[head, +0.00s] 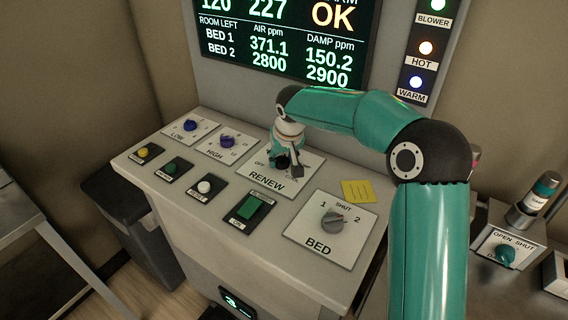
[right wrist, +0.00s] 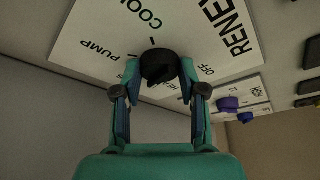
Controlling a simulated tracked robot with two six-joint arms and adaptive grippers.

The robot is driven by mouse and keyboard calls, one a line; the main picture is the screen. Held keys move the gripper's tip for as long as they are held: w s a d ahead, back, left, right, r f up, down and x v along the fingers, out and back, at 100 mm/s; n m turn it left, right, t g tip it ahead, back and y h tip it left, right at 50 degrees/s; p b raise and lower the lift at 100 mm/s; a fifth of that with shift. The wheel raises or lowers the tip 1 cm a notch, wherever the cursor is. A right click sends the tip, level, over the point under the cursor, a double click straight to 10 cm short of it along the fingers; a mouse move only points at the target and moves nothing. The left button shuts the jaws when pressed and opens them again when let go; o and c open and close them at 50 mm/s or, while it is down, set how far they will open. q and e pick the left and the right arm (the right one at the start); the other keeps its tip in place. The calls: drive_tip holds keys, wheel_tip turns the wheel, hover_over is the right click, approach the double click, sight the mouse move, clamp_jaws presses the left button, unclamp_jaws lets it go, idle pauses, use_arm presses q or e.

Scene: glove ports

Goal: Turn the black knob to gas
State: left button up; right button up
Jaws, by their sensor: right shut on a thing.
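The black knob (right wrist: 158,66) sits on the white RENEW plate (right wrist: 85,25), between the two fingertips of my right gripper (right wrist: 160,80) in the right wrist view. The fingers are shut on it from both sides. In the head view my right gripper (head: 287,160) comes down over the RENEW plate (head: 262,181) and covers most of the knob. PUMP, COOL and OFF can be read around the knob; another label is partly hidden by a finger. I cannot read a gas label or tell where the knob points. My left gripper is not in view.
The grey BED knob (head: 333,218) is at the panel's front right, near a yellow note (head: 358,191). A green switch (head: 249,208) and several buttons line the front. Blue LOW (head: 190,125) and HIGH (head: 227,141) knobs are left. A display (head: 290,50) stands behind.

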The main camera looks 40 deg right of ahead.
drive_tip(key=shift+a+m+h+b, duration=0.1)
drive_tip(key=shift+m+h+b, duration=0.45)
drive_tip(key=shift+m, duration=0.55)
drive_tip(key=shift+r, duration=0.1)
drive_tip(key=o, duration=1.1)
drive_tip(key=v, duration=1.1)
drive_tip(key=shift+w+r, duration=0.15)
drive_tip(key=shift+r, duration=0.3)
